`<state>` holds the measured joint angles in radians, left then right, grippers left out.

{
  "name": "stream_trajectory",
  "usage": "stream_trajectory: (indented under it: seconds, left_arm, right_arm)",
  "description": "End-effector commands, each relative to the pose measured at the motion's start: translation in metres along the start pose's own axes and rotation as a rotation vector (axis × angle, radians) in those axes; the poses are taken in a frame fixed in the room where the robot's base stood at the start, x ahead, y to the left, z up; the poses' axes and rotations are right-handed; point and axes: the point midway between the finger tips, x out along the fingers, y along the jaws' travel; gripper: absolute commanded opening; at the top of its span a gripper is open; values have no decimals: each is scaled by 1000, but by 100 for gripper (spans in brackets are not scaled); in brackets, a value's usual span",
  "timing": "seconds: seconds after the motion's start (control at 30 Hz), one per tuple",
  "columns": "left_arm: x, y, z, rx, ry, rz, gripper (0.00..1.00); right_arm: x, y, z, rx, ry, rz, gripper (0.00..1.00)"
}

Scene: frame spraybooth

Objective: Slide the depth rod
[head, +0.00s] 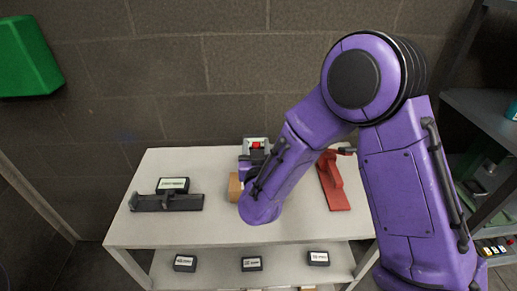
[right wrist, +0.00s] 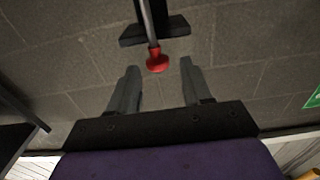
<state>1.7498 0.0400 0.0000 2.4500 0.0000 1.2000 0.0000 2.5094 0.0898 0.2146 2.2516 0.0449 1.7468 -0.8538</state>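In the right wrist view a round red knob (right wrist: 157,62) sits at the end of a slim silver rod (right wrist: 148,22), which comes out of a dark block (right wrist: 156,30). My right gripper (right wrist: 159,68) is open, with the knob between its fingertips or just ahead of them. I see no finger touching it. In the head view the red knob (head: 256,145) shows small at the table's back, by my right gripper (head: 256,151). My purple right arm hides much of the area. My left gripper is not in view.
The pale table (head: 185,230) holds a black holder (head: 165,203), a labelled black box (head: 173,185), a brown block (head: 235,187) and a red stand (head: 332,182). Several labelled boxes lie on the lower shelf. A grey wall stands behind; shelving (head: 485,105) is at right.

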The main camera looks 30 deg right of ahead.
Motion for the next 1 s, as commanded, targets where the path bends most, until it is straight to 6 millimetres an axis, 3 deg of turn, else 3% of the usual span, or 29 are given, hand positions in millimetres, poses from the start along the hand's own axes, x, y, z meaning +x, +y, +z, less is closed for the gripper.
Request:
stream_trajectory:
  seconds: [0.27,0.57,0.63,0.7,1.0]
  left_arm:
    - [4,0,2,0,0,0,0]
    - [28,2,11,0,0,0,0]
    - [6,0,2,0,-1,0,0]
    - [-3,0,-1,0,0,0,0]
    - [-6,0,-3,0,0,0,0]
  right_arm:
    - [-8,0,3,-1,-2,-1,49]
    - [-79,0,4,-3,1,-3,49]
    - [-89,0,-8,-9,-3,-1,49]
    - [-97,0,-6,-8,-4,0,49]
    - [-106,1,0,-1,-1,1,49]
